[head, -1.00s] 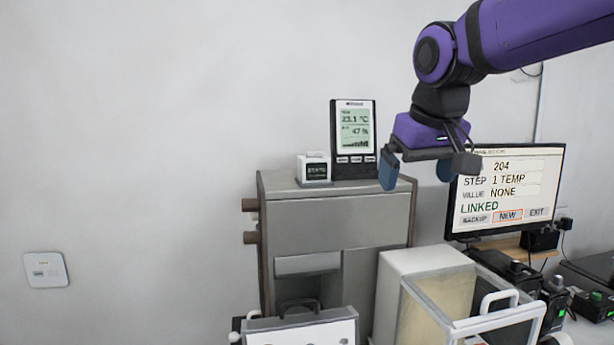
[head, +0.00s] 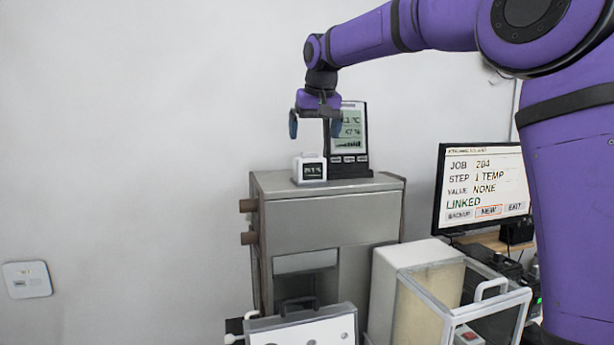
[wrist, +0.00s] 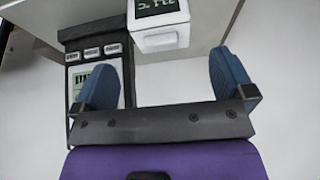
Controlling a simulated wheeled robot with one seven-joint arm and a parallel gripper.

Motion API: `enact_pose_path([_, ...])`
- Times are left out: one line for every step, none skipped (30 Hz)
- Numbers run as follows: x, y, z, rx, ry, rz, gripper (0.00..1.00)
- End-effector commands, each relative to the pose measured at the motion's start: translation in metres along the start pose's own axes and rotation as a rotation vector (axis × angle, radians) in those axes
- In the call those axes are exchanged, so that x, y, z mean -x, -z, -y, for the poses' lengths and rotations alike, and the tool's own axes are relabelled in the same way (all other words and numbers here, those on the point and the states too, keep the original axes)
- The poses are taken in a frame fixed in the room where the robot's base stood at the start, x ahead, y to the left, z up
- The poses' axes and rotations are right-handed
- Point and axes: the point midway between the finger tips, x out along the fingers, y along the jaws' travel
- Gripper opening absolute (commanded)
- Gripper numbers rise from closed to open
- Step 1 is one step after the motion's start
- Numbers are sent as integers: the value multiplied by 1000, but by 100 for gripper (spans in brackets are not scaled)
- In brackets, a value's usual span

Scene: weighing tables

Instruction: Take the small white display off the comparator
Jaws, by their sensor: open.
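The small white display (head: 309,169) stands on top of the grey comparator (head: 330,228), near its left front corner. My gripper (head: 315,130) is open and empty, a little above the white display, its fingers pointing down. In the wrist view the white display (wrist: 158,38) lies beyond the fingertips, between their lines and apart from them. My gripper also shows in the wrist view (wrist: 168,85), with two blue finger pads spread wide.
A taller dark-framed thermometer display (head: 350,145) stands right behind the white display, close to my right finger. A monitor (head: 482,190) and a glass-sided box (head: 455,295) are to the right.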

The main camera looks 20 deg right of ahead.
Motion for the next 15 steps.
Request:
enact_pose_path([-9,0,0,0,0,4,100])
enact_pose_path([-14,-1,0,0,0,5,100])
enact_pose_path([-20,-1,0,0,0,4,100])
enact_pose_path([-24,-1,0,0,0,4,100])
enact_pose_path([-28,-1,0,0,0,4,100])
enact_pose_path([-33,-1,0,0,0,4,100])
enact_pose_path([-37,-1,0,0,1,3,100])
enact_pose_path([-40,-1,0,0,1,2,100])
enact_pose_path([-43,-1,0,0,1,2,100])
enact_pose_path([-45,-1,0,0,1,2,100])
enact_pose_path([-46,-1,0,0,1,2,100])
enact_pose_path([-48,-1,0,0,1,2,100])
enact_pose_path([-49,-1,0,0,1,2,100])
enact_pose_path([-50,-1,0,0,0,2,100])
enact_pose_path([-52,-1,0,0,0,2,100])
